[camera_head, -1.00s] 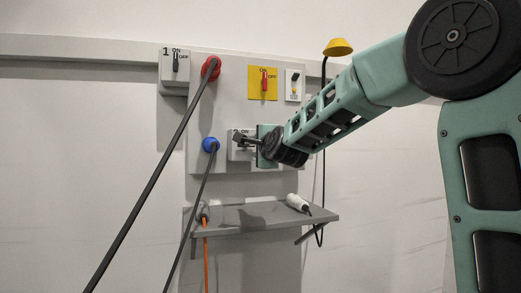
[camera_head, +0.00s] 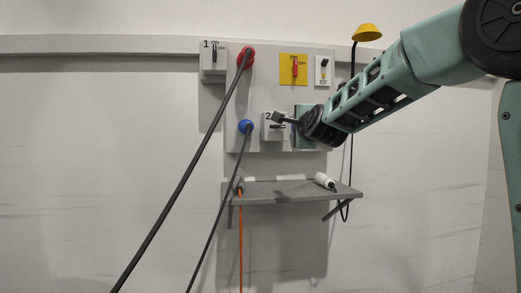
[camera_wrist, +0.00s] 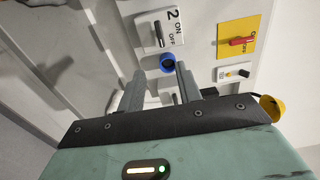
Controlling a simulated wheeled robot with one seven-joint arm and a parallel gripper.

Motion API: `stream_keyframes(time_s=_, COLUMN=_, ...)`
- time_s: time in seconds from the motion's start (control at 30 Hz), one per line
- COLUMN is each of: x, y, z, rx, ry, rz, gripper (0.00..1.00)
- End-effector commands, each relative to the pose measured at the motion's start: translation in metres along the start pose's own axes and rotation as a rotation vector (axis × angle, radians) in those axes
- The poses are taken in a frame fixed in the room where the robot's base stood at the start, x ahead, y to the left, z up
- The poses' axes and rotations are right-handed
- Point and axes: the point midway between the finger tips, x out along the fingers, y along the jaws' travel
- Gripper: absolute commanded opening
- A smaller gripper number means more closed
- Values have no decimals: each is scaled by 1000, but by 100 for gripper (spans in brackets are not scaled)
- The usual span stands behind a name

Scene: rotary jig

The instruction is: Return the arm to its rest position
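My gripper (camera_head: 277,119) is at the end of my arm, which reaches in from the right in the head view. It is in front of the grey wall panel, at the switch box marked 2 (camera_head: 268,133), and partly covers that box. In the wrist view my gripper (camera_wrist: 161,88) has its two grey fingers apart, with nothing clearly held between them. The box marked 2 (camera_wrist: 150,22) with its dark lever shows beyond the fingers. Whether a finger touches the box or panel, I cannot tell.
Around my gripper are a blue plug (camera_head: 246,126), a red plug (camera_head: 247,57), switch box 1 (camera_head: 207,62), a yellow switch plate (camera_head: 285,77) and a small white switch (camera_head: 323,63). Dark cables hang left. A shelf (camera_head: 285,195) juts out below; a yellow lamp (camera_head: 367,32) stands right.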

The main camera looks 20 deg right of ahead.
Motion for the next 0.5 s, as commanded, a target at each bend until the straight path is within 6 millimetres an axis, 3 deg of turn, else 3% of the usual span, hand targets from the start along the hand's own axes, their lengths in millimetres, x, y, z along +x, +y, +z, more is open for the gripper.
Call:
stream_keyframes(time_s=0.17, x=-1, y=2, z=2, rx=-5, ry=-5, rz=5, gripper=35)
stream_keyframes(time_s=0.27, x=-6, y=16, z=21, rx=-48, ry=-48, rz=47, gripper=35)
stream_keyframes(time_s=0.37, x=-22, y=46, z=58, rx=-149, ry=-142, rz=135, gripper=35)
stream_keyframes(time_s=0.5, x=-67, y=106, z=124, rx=-372, ry=-351, rz=288, gripper=35)
